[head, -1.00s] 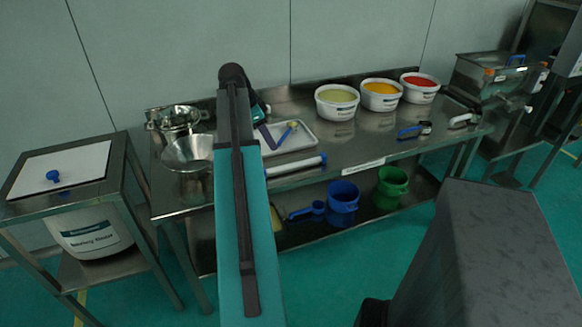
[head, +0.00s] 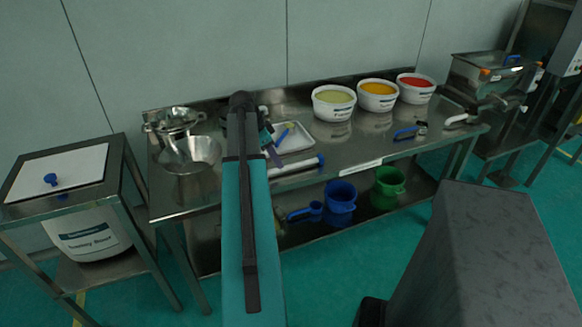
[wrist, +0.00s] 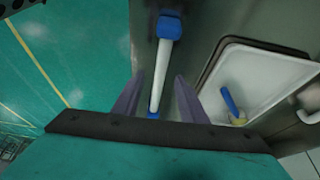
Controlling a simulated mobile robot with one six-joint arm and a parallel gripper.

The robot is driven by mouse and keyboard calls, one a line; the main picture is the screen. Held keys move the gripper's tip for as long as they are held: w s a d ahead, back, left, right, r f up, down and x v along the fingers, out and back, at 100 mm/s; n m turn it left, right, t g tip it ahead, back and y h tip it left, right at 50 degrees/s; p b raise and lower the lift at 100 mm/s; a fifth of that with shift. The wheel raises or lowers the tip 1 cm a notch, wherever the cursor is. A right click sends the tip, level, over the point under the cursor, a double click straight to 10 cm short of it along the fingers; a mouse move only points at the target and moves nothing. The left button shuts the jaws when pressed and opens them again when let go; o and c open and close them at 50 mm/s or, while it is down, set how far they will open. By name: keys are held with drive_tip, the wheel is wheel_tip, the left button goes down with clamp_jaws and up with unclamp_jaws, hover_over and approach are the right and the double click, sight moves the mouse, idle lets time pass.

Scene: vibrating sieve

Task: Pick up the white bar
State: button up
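The white bar (head: 297,165) has blue ends and lies along the front edge of the steel table, to the right of my arm. In the wrist view the white bar (wrist: 161,74) runs lengthwise between the two purple fingers of my gripper (wrist: 159,77). The gripper is open, with a finger on each side of the bar and gaps between. The near blue end shows low between the fingers. In the head view my gripper (head: 270,148) is partly hidden behind my arm, just behind the bar's left part.
A white tray (head: 308,145) with a blue-handled tool (wrist: 229,100) lies close behind the bar. Metal bowls (head: 190,150) stand left of my arm. Three tubs stand at the back right. The floor drops away beyond the table's front edge.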

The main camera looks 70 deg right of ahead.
sight(291, 167)
drive_tip(key=shift+f, duration=0.1)
idle(0.3)
drive_tip(key=shift+p+x, duration=0.7)
drive_tip(key=shift+x, duration=1.85)
drive_tip(key=shift+w+d, duration=0.1)
clamp_jaws()
